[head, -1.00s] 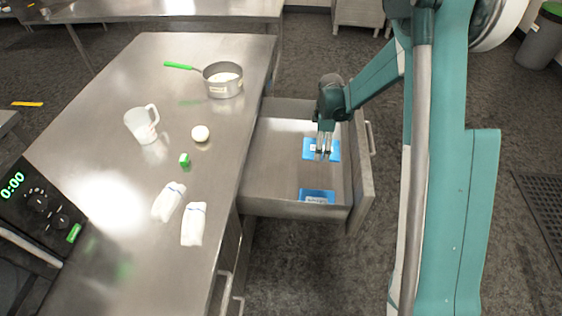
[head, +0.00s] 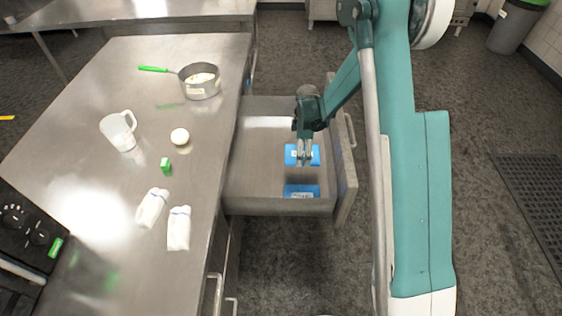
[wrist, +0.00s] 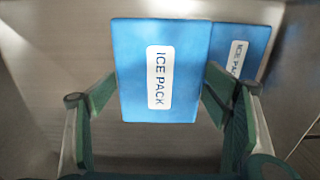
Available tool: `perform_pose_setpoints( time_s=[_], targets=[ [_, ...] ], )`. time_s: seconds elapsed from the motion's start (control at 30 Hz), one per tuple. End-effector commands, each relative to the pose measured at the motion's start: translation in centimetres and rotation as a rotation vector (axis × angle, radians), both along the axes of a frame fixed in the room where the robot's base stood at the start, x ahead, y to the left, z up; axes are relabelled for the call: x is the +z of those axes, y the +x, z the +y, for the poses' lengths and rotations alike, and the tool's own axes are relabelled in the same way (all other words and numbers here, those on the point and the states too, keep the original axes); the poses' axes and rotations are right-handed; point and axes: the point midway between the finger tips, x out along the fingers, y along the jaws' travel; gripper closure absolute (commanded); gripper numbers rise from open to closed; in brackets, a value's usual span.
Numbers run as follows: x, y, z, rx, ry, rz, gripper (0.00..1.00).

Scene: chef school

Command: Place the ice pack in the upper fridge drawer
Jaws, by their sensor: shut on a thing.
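My gripper (head: 305,160) is inside the open drawer (head: 255,185), pointing down. It is shut on a blue ice pack (head: 313,153). In the wrist view the held ice pack (wrist: 160,95) hangs between my two fingers (wrist: 160,93), its white "ICE PACK" label facing the camera. A second blue ice pack (head: 301,191) lies in the drawer near the side closest to the head camera. In the wrist view this second pack (wrist: 240,45) is behind and right of the held one, partly covered by it. I cannot tell whether the held pack touches the drawer floor.
The steel counter (head: 85,180) left of the drawer holds a pan (head: 201,87), a clear jug (head: 118,132), a round white item (head: 180,136), a small green item (head: 166,164) and two white bundles (head: 152,207). The drawer's left part is empty.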

Motion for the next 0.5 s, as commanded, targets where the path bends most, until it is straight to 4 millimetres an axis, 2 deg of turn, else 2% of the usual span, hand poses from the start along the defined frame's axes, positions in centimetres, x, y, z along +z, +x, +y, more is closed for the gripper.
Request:
perform_pose_setpoints(
  time_s=[0.3,0.5],
  targets=[
    [-4.3,0.0,0.0,0.0,0.0,0.0,0.41],
    [-5.6,0.0,0.0,0.0,0.0,0.0,0.41]
  ],
)
